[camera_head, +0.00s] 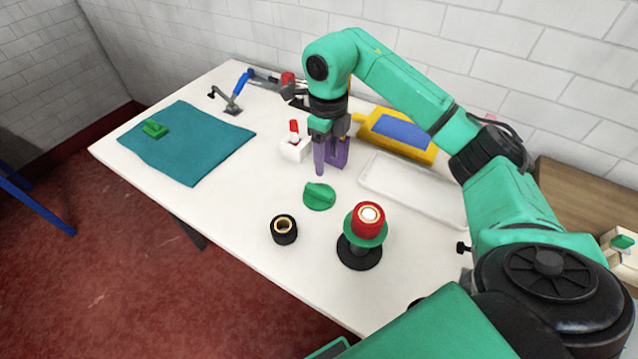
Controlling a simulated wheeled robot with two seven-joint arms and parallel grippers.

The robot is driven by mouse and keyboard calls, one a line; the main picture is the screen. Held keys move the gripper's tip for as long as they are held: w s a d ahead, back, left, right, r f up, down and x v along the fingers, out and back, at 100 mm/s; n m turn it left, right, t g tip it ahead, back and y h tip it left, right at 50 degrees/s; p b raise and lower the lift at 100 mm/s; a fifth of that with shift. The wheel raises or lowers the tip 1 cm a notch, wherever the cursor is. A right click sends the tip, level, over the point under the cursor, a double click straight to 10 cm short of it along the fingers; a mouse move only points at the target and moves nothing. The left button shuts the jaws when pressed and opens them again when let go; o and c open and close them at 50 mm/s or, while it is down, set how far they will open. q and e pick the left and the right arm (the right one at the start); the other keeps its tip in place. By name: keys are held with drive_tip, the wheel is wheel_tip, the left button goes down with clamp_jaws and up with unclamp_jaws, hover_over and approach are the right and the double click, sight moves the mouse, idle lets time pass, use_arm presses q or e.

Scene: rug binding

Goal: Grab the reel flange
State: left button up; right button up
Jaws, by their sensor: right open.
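A green disc with a raised grip, seemingly the reel flange (319,196), lies on the white table (215,220) near its middle. A red reel (367,220) stands upright on a black-based stand (360,254), with another green disc (373,238) under it. My right gripper (330,160) points down with its purple fingers apart and nothing visible between them. It is just behind the loose green flange and appears above the table, not touching the flange. My left gripper is not in view.
A black roll (284,230) sits in front of the flange. A white block with a red lever (296,146) stands left of the gripper. A clear tray (412,190) and a yellow-blue case (398,133) lie right. A teal mat (190,143) with a green piece (154,130) lies left.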

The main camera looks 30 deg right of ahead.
sight(325, 192)
drive_tip(key=f, duration=0.2)
drive_tip(key=f+p, duration=0.1)
drive_tip(key=f, duration=0.1)
drive_tip(key=shift+s+a, duration=0.15)
drive_tip(key=shift+s, duration=0.25)
drive_tip(key=f+p, duration=0.1)
drive_tip(key=f, duration=0.2)
drive_tip(key=f+p, duration=0.1)
drive_tip(key=f, duration=0.2)
drive_tip(key=shift+w+f, duration=0.2)
drive_tip(key=shift+f, duration=0.4)
drive_tip(key=shift+c, duration=0.9)
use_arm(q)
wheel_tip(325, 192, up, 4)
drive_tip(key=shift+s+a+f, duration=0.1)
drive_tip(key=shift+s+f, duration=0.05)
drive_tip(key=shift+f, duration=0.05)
use_arm(e)
clamp_jaws()
